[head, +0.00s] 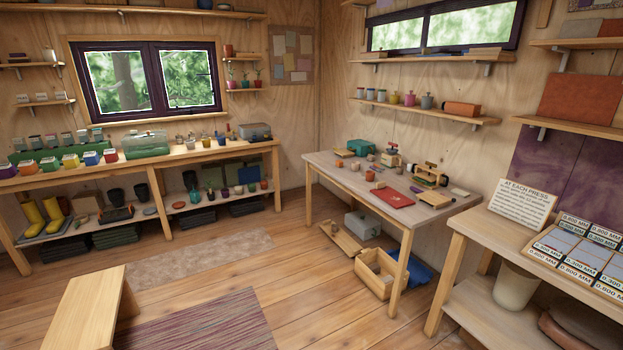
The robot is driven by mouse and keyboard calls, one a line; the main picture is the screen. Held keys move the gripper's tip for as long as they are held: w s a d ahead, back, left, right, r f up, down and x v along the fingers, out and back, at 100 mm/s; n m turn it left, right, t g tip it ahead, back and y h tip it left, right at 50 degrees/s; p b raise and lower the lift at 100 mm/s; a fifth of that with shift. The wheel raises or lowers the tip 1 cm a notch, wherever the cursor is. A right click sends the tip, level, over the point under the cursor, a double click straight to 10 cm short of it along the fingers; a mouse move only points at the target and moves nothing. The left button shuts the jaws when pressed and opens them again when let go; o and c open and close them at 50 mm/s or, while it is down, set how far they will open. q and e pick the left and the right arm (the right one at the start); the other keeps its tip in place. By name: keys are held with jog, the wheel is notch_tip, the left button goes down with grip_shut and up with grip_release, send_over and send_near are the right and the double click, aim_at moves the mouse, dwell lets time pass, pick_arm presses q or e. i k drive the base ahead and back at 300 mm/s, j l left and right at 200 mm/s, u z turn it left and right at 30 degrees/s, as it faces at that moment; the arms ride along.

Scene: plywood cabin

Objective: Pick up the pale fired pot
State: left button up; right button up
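No pot here is plainly marked as the pale fired pot. A large pale beige pot-like vessel (515,288) stands on the lower shelf of the right-hand bench, partly under the bench top. On the middle table (335,165) are several small pots or blocks, such as a brownish one (370,175), too small to tell apart. Neither of my grippers shows in the head view.
The right-hand bench (480,222) carries a sign (523,204) and labelled tiles. A wooden stool (92,305), a crate (380,272) and rugs are on the floor. Open floor lies between.

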aim_at(356, 165)
jog(key=i+z, duration=0.15)
jog(key=i, duration=0.3)
jog(key=i+j+z, duration=0.2)
jog(key=i, duration=0.2)
jog(key=i+j+z, duration=0.2)
jog(key=i+z, duration=0.25)
jog(key=i+j+z, duration=0.85)
